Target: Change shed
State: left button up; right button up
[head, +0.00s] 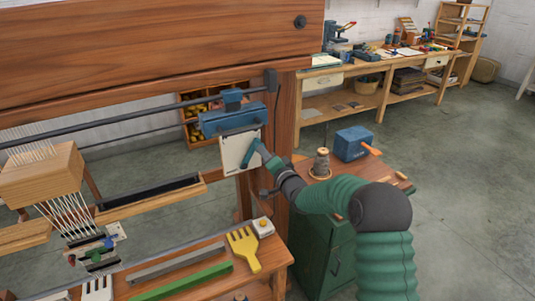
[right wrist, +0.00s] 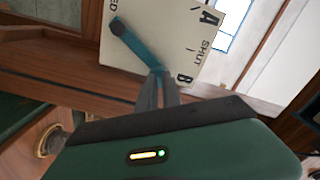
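The white shed plate (head: 236,150) hangs under a blue housing (head: 230,120) on the loom's right side. The wrist view shows the plate (right wrist: 185,20) printed A, SHUT and B, with other letters cut off. A teal lever (right wrist: 136,45) runs from a dark round pivot toward the B mark; it is also in the head view (head: 249,155). My right gripper (right wrist: 160,78) has its fingers close together around the lever's free end. In the head view the right gripper (head: 262,150) is at the plate. My left gripper is not in view.
A wooden heddle block (head: 42,176) with threads is at left. A yellow comb (head: 243,248) and green bar (head: 182,282) lie on the front bench. A green cabinet (head: 322,252) carries a thread spool (head: 321,163) and blue box (head: 353,143). Floor at right is clear.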

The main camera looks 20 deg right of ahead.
jog(key=o, duration=0.5)
jog(key=shift+w+a+r, duration=0.15)
jog(key=shift+r, duration=0.4)
jog(key=shift+w+a+r, duration=0.1)
jog(key=shift+r, duration=0.4)
jog(key=shift+c, duration=0.2)
jog(key=shift+o, duration=1.2)
jog(key=shift+s+f, duration=0.15)
jog(key=shift+s, duration=0.05)
jog(key=shift+o, duration=0.5)
jog(key=s+f, duration=0.2)
jog(key=s, duration=0.1)
jog(key=shift+s+d+f, duration=0.15)
jog(key=shift+s+f, duration=0.05)
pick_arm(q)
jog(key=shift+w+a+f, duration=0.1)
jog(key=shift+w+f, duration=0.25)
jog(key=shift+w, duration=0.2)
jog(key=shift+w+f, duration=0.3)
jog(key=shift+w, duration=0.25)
pick_arm(e)
jog(key=s, duration=1.3)
jog(key=shift+s+d+r, duration=0.2)
jog(key=shift+d+r, duration=0.05)
jog(key=shift+d, duration=0.1)
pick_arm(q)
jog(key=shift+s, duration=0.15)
pick_arm(e)
jog(key=shift+s, duration=0.1)
